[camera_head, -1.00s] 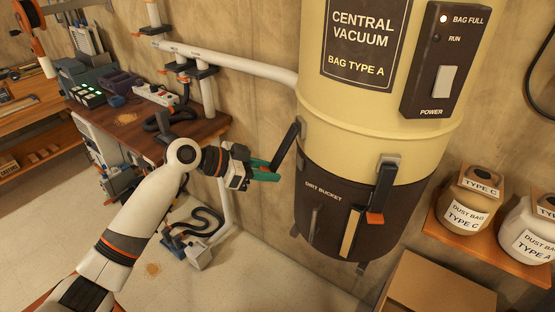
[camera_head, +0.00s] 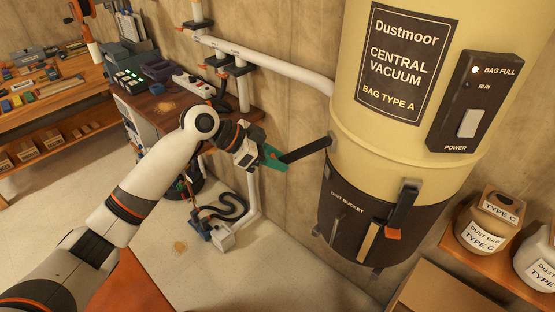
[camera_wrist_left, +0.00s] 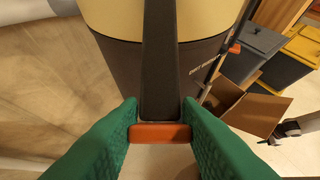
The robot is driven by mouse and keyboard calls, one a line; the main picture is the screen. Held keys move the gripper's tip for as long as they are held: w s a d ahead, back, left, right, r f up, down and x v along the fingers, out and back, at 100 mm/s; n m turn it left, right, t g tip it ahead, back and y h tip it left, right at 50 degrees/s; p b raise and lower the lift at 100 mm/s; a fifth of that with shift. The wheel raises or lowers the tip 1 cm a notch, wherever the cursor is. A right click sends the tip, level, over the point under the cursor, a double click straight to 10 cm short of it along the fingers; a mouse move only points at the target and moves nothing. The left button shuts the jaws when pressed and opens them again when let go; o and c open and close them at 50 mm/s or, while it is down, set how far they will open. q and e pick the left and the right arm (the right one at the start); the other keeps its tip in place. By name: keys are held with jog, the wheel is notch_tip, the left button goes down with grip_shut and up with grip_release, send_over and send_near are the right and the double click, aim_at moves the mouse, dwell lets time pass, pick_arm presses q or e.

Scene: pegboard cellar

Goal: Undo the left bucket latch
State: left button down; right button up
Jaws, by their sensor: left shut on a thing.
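The central vacuum's cream drum (camera_head: 390,140) stands over the dark dirt bucket (camera_head: 345,205). The left bucket latch (camera_head: 305,150) is a dark lever sticking out from the drum's left side, nearly level. My left gripper (camera_head: 272,158), with green fingers, is shut on its outer end. In the left wrist view the latch (camera_wrist_left: 160,60) runs away from me to the drum, and its orange tip (camera_wrist_left: 160,132) sits between the green fingers (camera_wrist_left: 160,138). The right latch (camera_head: 403,205), with an orange tip, hangs down against the bucket. My right gripper is not in view.
Dust bag jars (camera_head: 483,232) stand on a wooden shelf at the right. An open cardboard box (camera_wrist_left: 245,105) is near the bucket. A workbench (camera_head: 160,105) and a white pipe (camera_head: 270,65) are behind my left arm.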

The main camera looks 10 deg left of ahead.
pick_arm(q)
jog(key=shift+w+r, duration=0.1)
jog(key=shift+r, duration=0.4)
jog(key=c, duration=1.2)
grip_release()
jog(key=shift+c, duration=0.2)
jog(key=shift+o, duration=1)
jog(key=shift+d+f, duration=0.1)
jog(key=shift+f, duration=0.1)
jog(key=shift+a+r, duration=0.1)
jog(key=shift+a, duration=0.15)
jog(key=b+v, duration=0.3)
jog(key=v, duration=0.8)
jog(key=shift+s+r, duration=0.2)
jog(key=shift+a, duration=0.15)
